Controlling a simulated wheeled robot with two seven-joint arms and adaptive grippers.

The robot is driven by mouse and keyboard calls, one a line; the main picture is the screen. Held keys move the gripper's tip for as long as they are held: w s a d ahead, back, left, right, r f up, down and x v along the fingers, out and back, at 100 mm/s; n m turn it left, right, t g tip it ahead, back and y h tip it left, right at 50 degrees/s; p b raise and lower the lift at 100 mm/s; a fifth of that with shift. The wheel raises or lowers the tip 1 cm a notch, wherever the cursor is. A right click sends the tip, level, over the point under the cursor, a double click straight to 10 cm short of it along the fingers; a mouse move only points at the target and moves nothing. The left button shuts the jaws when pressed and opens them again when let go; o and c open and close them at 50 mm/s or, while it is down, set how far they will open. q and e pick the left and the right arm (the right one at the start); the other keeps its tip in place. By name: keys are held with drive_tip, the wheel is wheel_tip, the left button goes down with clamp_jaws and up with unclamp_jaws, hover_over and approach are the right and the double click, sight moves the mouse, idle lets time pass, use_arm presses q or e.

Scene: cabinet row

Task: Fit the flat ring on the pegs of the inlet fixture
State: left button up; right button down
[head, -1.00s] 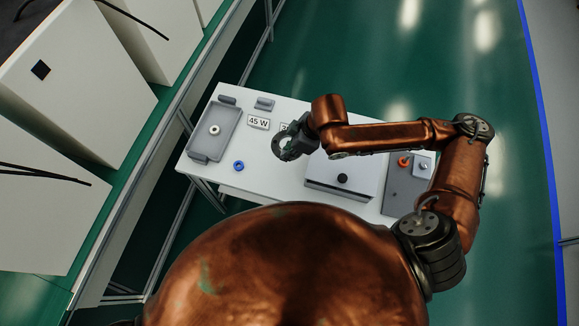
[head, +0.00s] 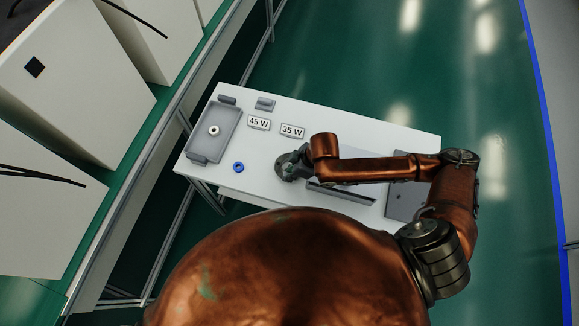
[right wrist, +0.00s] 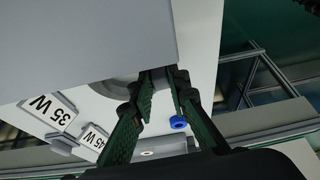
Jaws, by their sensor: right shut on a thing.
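My right gripper (head: 287,166) is over the white table, at the left end of a pale box. In the right wrist view its two dark fingers (right wrist: 162,85) are close together. They are shut at the edge of a grey, rounded flat piece (right wrist: 115,88) that looks like the flat ring. Much of it is hidden by the fingers and a large grey panel. I cannot pick out the inlet fixture's pegs; a grey plate (head: 401,203) at the table's right end is partly covered by my arm. My left gripper is not in view.
A grey tray (head: 226,127) with a small white ring (head: 213,131) is at the table's left end. A blue ring (head: 238,167) lies near the front edge. Signs 45 W (head: 259,122) and 35 W (head: 292,131) stand at the back. The pale box (head: 345,194) is under my forearm.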

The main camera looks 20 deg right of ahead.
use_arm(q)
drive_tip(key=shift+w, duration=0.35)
use_arm(e)
drive_tip(key=shift+f, duration=0.6)
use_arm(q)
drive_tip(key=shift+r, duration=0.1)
use_arm(e)
drive_tip(key=shift+f, duration=0.15)
drive_tip(key=c, duration=1.8)
unclamp_jaws()
drive_tip(key=shift+c, duration=0.2)
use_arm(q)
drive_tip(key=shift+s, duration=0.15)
